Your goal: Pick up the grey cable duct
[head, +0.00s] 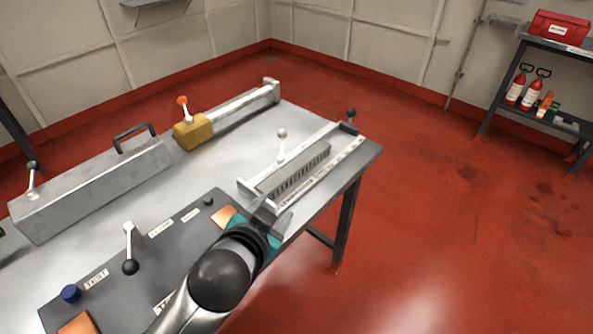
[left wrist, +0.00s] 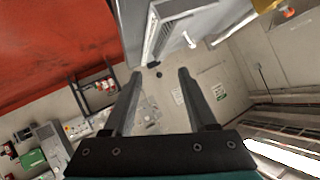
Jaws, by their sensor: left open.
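The grey cable duct (head: 296,172) is a long slotted bar lying on a pale, labelled holder (head: 330,172) near the right edge of the table. My left gripper (head: 270,210) is just off the near end of the duct, open and with nothing seen between its fingers. In the left wrist view its two fingers (left wrist: 160,73) stand well apart. A grey bar that looks like the duct (left wrist: 176,12) shows at the top of that view, beyond the fingertips. The gripper hides part of the holder's near end. My right gripper is in neither view.
A dark panel (head: 180,232) with a lever and knobs lies left of my left gripper. A grey box with a handle (head: 95,190) and a yellow block (head: 192,132) stand farther back. A white-knobbed lever (head: 281,145) rises close behind the duct. The floor right of the table is clear.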

